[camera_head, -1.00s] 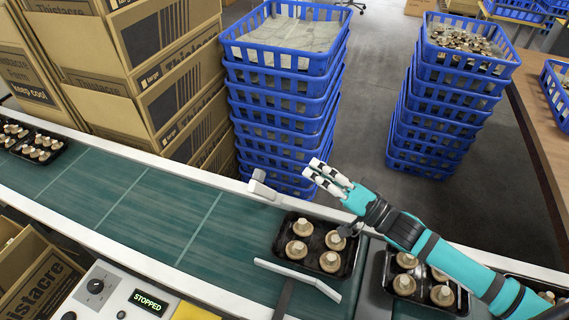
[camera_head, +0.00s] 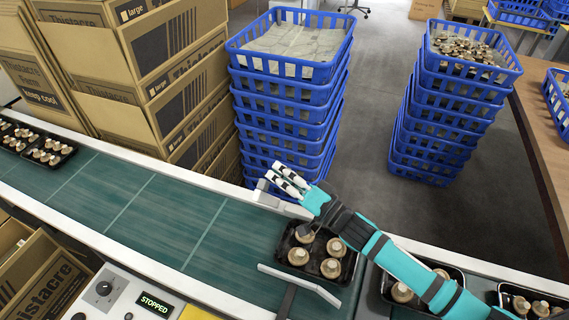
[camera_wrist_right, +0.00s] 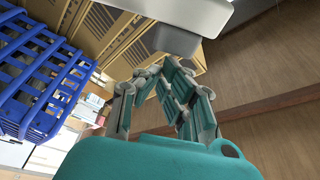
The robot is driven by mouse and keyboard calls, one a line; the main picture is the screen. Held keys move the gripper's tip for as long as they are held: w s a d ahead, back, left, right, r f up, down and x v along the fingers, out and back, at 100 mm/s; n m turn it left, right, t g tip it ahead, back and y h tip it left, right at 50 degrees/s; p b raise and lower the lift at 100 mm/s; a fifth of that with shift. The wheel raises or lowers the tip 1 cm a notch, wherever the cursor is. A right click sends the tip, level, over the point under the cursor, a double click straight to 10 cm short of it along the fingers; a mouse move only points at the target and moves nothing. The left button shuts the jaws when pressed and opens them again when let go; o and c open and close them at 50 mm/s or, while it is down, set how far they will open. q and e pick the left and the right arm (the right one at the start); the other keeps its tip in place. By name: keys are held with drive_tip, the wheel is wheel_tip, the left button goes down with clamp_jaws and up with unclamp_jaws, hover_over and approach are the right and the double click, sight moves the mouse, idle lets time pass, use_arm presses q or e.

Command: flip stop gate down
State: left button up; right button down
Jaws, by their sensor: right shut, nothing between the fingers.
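The stop gate appears to be the small pale grey piece (camera_head: 263,187) on the far rail of the conveyor; its outer part is partly hidden by my fingers. My right gripper (camera_head: 280,178) is shut and empty. Its fingers are over the gate in the head view; I cannot tell whether they touch it. In the right wrist view the shut fingers (camera_wrist_right: 155,78) point toward a grey block (camera_wrist_right: 174,39) beside a white rail (camera_wrist_right: 190,12). My left gripper is not in view.
A black tray (camera_head: 284,256) of mushrooms sits on the green belt (camera_head: 165,215) below the gripper, near a pale angled bar (camera_head: 298,281). Another tray (camera_head: 388,290) lies under my right arm. Blue crate stacks (camera_head: 285,110) stand behind the rail. A panel display (camera_head: 154,303) reads STOPPED.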

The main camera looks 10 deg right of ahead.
idle(0.4)
drive_tip(key=s+a+f+n+b, duration=0.1)
drive_tip(key=s+a+f+n+y+b, duration=0.1)
drive_tip(key=s+n, duration=0.1)
drive_tip(key=s+a+f+n+b, duration=0.1)
drive_tip(key=s+n, duration=0.1)
drive_tip(key=shift+a+y, duration=0.15)
drive_tip(key=shift+y, duration=0.25)
drive_tip(key=shift+s+a+f+n+g+y+b, duration=0.25)
drive_tip(key=shift+s+a+f+n+b, duration=0.15)
drive_tip(key=shift+n, duration=0.25)
drive_tip(key=shift+s+a+f+n+g+y+b, duration=0.15)
drive_tip(key=shift+s+a+f+n+y+b, duration=0.15)
drive_tip(key=shift+s+n, duration=0.3)
drive_tip(key=shift+w, duration=0.1)
wheel_tip(320, 180, up, 10)
hover_over(262, 197)
drive_tip(key=s, duration=0.3)
drive_tip(key=shift+s+d, duration=0.1)
